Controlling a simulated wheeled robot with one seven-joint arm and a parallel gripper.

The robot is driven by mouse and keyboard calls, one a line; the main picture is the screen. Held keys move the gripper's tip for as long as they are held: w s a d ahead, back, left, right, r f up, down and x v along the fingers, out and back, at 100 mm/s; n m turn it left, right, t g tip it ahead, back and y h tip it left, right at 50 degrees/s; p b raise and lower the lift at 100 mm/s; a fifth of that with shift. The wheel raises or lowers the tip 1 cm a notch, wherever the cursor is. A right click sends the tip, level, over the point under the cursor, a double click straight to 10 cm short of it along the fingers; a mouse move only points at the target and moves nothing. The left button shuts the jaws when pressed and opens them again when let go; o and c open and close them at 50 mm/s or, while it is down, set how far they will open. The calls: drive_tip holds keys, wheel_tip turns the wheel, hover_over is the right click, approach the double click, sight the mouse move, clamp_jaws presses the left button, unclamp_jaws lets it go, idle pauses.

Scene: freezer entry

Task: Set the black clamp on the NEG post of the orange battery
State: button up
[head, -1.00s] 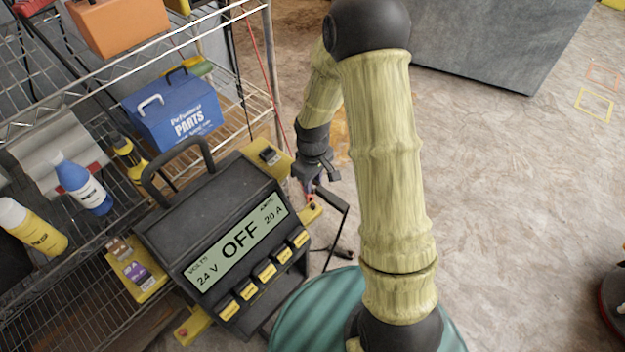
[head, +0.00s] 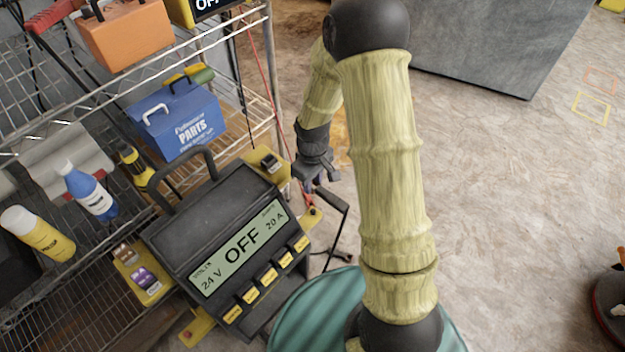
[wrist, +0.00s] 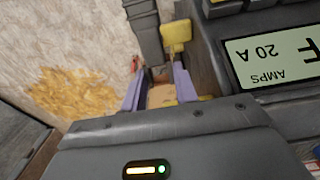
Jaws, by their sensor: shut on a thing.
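My gripper (head: 316,181) is low beside the right side of a dark charger (head: 190,210). In the wrist view its purple fingers (wrist: 160,92) are shut on a small tan and yellow thing (wrist: 161,96), which I cannot identify. An orange box (head: 128,42), possibly the orange battery, stands on the upper shelf at the far left; no NEG marking is readable. A red clamp-like thing (head: 58,16) lies beside it. I cannot pick out the black clamp with certainty.
The charger display (head: 240,248) reads OFF, 24 V, 20 A. A red cable (head: 262,75) hangs by the rack.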

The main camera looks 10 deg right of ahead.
drive_tip(key=shift+r, duration=0.2)
drive_tip(key=w+d+m, duration=0.1)
drive_tip(key=m, duration=0.1)
drive_tip(key=w+d+m, duration=0.1)
drive_tip(key=m, duration=0.1)
drive_tip(key=w+d+f+m, duration=0.1)
drive_tip(key=w+m, duration=0.1)
drive_tip(key=m, duration=0.1)
drive_tip(key=shift+w+d, duration=0.1)
drive_tip(key=shift+d, duration=0.1)
drive_tip(key=shift+d, duration=0.1)
